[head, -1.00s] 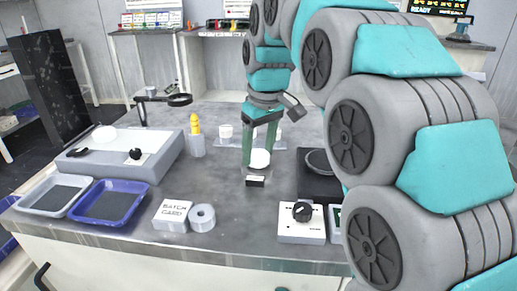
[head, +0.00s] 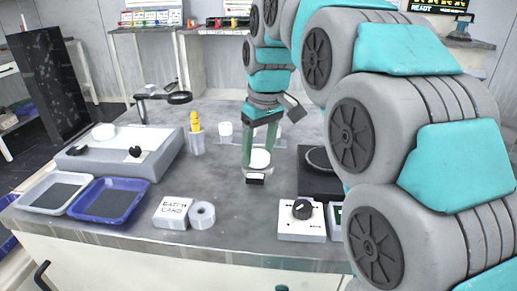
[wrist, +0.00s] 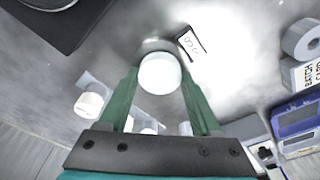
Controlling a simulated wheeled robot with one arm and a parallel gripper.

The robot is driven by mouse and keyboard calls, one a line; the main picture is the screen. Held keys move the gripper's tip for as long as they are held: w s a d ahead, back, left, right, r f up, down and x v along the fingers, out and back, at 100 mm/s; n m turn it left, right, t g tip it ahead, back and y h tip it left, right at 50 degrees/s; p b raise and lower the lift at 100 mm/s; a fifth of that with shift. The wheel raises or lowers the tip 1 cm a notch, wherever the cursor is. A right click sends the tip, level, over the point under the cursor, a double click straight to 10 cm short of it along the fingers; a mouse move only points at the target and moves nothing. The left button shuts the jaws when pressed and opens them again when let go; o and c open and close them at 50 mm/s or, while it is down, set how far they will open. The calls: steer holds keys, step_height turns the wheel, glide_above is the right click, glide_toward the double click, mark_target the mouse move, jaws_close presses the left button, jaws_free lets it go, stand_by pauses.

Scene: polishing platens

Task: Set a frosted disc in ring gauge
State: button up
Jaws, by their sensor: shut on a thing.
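My gripper (head: 260,160) is upright over the middle of the grey table, its green fingers shut on a white frosted disc (wrist: 160,73). In the head view the disc (head: 260,157) shows between the fingertips. The metal ring gauge (wrist: 156,44) is directly below and partly hidden by the disc in the wrist view. In the head view the ring gauge (head: 246,175) has a small label at its front. The disc overlaps the ring in both views; I cannot tell whether it touches or sits inside it.
A dark platen (head: 318,186) stands close right of the ring gauge, a knob box (head: 290,232) in front. Left are a batch card (head: 172,212), tape roll (head: 202,214), blue tray (head: 80,207) and grey machine (head: 75,165). White pieces (head: 226,129) stand behind; a yellow-topped holder (head: 197,145) is left.

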stand_by(0.3)
steer(key=o, duration=1.5)
steer(key=r, duration=0.7)
steer(key=shift+s+d, duration=0.3)
steer(key=shift+s, duration=0.05)
steer(key=shift+s+r, duration=0.1)
steer(key=shift+r, duration=0.2)
